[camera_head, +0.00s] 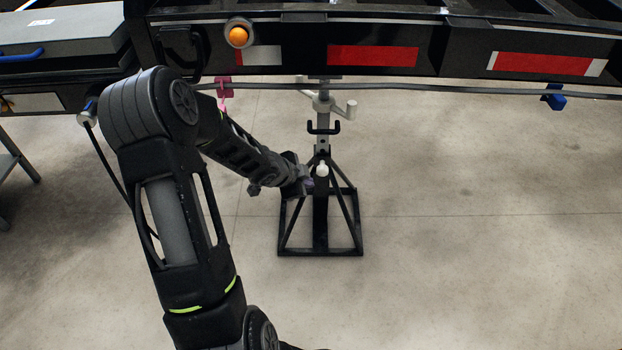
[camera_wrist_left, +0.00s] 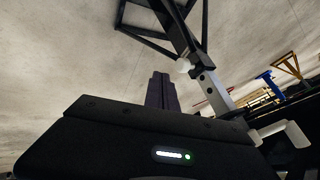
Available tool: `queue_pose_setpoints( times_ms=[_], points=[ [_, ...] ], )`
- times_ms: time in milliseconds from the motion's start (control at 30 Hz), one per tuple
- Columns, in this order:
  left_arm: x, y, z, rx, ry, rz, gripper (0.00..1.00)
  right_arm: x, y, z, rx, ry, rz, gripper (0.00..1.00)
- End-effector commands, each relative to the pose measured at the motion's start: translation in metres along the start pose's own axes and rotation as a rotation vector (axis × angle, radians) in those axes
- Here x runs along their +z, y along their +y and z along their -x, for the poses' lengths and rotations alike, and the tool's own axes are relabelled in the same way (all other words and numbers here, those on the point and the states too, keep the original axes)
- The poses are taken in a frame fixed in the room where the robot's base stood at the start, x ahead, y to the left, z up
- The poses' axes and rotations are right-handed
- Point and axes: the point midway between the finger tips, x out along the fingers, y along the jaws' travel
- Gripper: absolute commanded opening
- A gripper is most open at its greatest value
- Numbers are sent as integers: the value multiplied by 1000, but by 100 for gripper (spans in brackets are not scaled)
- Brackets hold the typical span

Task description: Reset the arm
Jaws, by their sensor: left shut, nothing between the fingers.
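My left arm reaches in from the left in the head view, bent at the elbow in front of the trailer frame. My left gripper (camera_head: 306,184) is shut and empty, close beside the black jack stand (camera_head: 320,225). Whether it touches the stand cannot be told. In the left wrist view the dark closed fingers (camera_wrist_left: 161,92) point at the floor and the stand's post (camera_wrist_left: 212,92) rises to their right. My right gripper is not in view.
The black trailer frame (camera_head: 460,60) with red and white reflectors crosses the top. An orange round light (camera_head: 238,37) sits on its edge. A grey cable (camera_head: 430,88) runs beneath, with a blue clip (camera_head: 553,98) at right. The concrete floor at right is clear.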

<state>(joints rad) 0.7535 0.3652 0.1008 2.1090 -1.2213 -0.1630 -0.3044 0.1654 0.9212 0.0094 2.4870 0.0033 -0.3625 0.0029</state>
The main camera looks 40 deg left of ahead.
Motion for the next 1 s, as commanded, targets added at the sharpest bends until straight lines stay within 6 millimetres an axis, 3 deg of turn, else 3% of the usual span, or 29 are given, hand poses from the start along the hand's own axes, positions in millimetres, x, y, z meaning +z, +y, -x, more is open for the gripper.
queue_pose_setpoints(
  times_ms=[600,767,867,967,1000],
  points=[
    [0,0,0,0,1,8,0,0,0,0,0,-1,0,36],
    [-4,3,0,-9,19,165,0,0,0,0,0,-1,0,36],
    [-2,27,-7,16,22,374,0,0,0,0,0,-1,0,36],
    [-16,86,-25,99,11,639,0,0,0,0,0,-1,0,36],
    [-23,116,-31,141,-8,745,0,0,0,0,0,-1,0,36]
  ],
)
